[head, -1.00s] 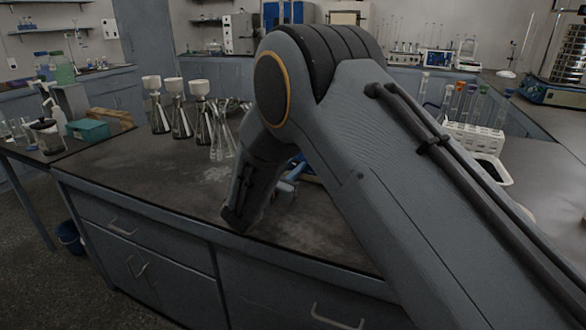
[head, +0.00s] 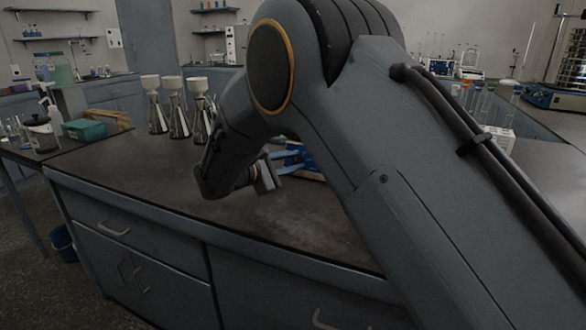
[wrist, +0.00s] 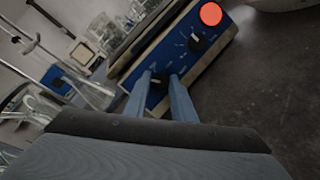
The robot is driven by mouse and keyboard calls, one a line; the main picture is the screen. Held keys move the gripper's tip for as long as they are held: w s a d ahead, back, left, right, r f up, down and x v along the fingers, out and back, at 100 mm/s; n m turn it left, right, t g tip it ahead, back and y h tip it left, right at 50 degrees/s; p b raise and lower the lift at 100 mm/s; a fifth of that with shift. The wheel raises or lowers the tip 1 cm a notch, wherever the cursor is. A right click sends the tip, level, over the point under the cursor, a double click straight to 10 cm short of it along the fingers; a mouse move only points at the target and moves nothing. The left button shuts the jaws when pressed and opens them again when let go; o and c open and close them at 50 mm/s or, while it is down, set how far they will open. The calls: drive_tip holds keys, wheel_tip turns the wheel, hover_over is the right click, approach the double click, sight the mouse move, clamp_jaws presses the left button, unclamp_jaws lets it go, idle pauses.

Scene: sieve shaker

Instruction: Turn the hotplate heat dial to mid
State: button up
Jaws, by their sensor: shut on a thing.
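The hotplate's blue front panel (wrist: 178,62) shows in the wrist view, tilted in the picture. It carries two black dials with light pointer marks. My gripper (wrist: 161,75) has its two blue fingers on either side of the lower-left dial (wrist: 157,81) and is shut on it. The other dial (wrist: 196,42) stands free at upper right, near a round orange-red spot (wrist: 210,14). The panel lettering is too small to tell which dial is for heat. In the head view my gripper (head: 292,162) reaches the hotplate (head: 310,174), which my arm mostly hides.
Flasks with white funnels (head: 172,110) stand on the bench at the left. A white rack of tubes (head: 499,138) stands at the right, partly behind my arm. The bench top (head: 130,165) is clear along its front left.

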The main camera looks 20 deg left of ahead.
drive_tip(key=m+g+b, duration=0.1)
drive_tip(key=m, duration=0.2)
drive_tip(key=m+g+b, duration=0.1)
drive_tip(key=m, duration=0.1)
drive_tip(key=shift+w+r+m, duration=0.1)
drive_tip(key=shift+m, duration=0.3)
drive_tip(key=shift+m+g+y+b, duration=0.4)
drive_tip(key=shift+m+g+b, duration=0.5)
drive_tip(key=shift+m, duration=1.1)
drive_tip(key=o, duration=1)
drive_tip(key=shift+r, duration=0.1)
drive_tip(key=v, duration=0.7)
drive_tip(key=shift+s+a+r, duration=0.15)
drive_tip(key=shift+s, duration=0.2)
